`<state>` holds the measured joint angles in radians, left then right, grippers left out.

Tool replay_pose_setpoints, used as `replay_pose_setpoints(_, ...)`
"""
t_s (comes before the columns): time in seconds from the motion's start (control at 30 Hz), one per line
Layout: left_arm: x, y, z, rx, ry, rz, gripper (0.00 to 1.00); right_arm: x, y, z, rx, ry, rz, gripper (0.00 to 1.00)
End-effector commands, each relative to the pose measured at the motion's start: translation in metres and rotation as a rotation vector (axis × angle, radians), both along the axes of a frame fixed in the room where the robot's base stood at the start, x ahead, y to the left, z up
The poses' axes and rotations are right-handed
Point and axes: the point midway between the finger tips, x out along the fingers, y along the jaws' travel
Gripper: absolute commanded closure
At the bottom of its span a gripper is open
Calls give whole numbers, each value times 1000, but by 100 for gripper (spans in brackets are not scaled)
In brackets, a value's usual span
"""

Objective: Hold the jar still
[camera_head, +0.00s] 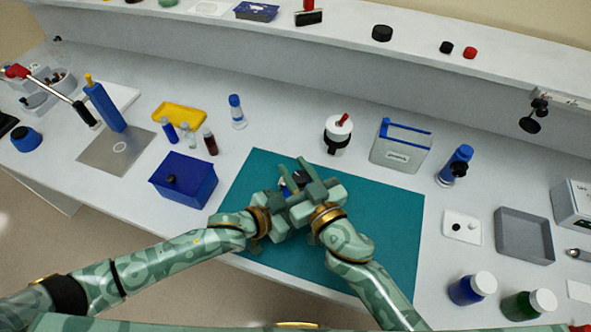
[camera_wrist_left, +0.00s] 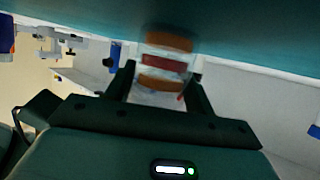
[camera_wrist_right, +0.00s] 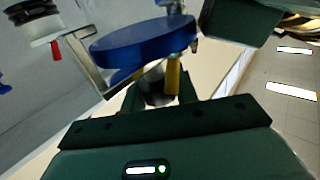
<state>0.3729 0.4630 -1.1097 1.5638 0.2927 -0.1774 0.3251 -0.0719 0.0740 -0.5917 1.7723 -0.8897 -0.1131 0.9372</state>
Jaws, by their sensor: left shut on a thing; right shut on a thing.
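My left gripper (camera_head: 280,197) and right gripper (camera_head: 306,188) are close together above the teal mat (camera_head: 385,230). In the left wrist view, a jar (camera_wrist_left: 165,62) with orange-brown and red bands sits between the left gripper's fingers, which are shut on it. In the right wrist view, a broad round blue lid (camera_wrist_right: 145,42) lies between the right gripper's fingers, which are shut on it. In the head view the grippers hide most of the jar and lid. I cannot tell whether the lid is still seated on the jar.
A blue box (camera_head: 185,180) stands left of the mat. A white pot with a red-tipped handle (camera_head: 337,133) and a grey bin (camera_head: 399,147) stand behind it. A grey tray (camera_head: 524,236) and two capped jars (camera_head: 472,288) are at right. The mat's right part is clear.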

Motion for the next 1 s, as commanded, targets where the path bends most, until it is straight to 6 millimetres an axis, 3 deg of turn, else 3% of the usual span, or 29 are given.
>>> replay_pose_setpoints(0.5, 0, 1, -2, 6, 1, 0, 81, 0, 0, 2, 2, -1, -27, 93)
replay_pose_setpoints(0.53, 0, 1, -2, 6, 1, 0, 81, 0, 0, 2, 2, -1, -27, 68)
replay_pose_setpoints(0.6, 0, 1, -2, 6, 1, 0, 81, 0, 0, 2, 2, -1, -27, 48)
replay_pose_setpoints(1.0, 0, 1, -1, 5, 0, 0, 81, -9, -5, -1, 0, 4, -28, 48)
